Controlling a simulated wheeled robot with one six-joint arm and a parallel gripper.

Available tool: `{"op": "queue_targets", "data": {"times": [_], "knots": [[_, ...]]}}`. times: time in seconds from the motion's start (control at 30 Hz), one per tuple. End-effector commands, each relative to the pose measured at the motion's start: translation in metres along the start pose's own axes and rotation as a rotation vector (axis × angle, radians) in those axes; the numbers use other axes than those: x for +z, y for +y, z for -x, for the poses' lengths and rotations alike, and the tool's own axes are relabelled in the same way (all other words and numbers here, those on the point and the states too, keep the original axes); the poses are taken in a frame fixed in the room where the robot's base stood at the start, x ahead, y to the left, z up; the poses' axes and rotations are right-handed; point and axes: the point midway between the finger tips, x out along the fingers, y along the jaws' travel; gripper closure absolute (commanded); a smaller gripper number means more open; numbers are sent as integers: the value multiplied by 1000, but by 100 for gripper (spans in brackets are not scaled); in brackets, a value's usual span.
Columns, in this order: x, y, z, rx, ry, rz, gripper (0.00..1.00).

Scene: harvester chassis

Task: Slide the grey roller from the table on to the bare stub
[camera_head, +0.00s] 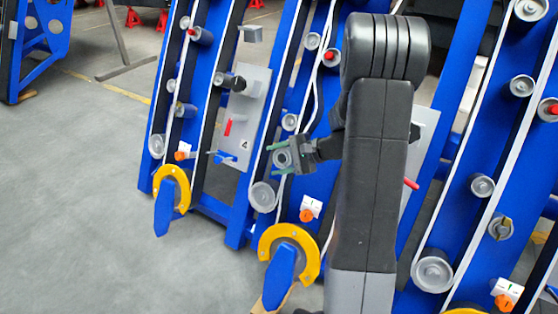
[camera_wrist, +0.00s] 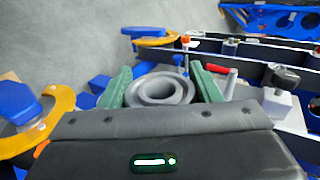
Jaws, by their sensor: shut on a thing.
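My gripper (camera_head: 281,158) is shut on the grey roller (camera_head: 283,159), with its green fingertips on either side of it. In the wrist view the roller (camera_wrist: 160,91) sits between the two green fingers (camera_wrist: 161,86), its round open end and central hole facing the camera. In the head view the roller is held in front of the blue frame, left of my dark arm. I cannot clearly pick out the bare stub; my arm hides part of the frame. The table does not show.
Blue slanted beams carry white belts and several mounted grey rollers (camera_head: 433,271). Yellow curved guards (camera_head: 290,240) stick out low in front. A grey panel (camera_head: 245,115) with a red handle (camera_head: 228,127) and a black knob (camera_head: 231,82) stands left of the gripper. Open floor lies at left.

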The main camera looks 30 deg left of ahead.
Motion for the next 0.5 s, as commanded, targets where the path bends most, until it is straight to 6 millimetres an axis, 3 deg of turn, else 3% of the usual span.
{"op": "queue_targets", "data": {"times": [0.17, 0.5], "knots": [[-3, 0, 2, -3, 2, 1, 84], [-38, 0, 2, -3, 3, 0, 84]]}}
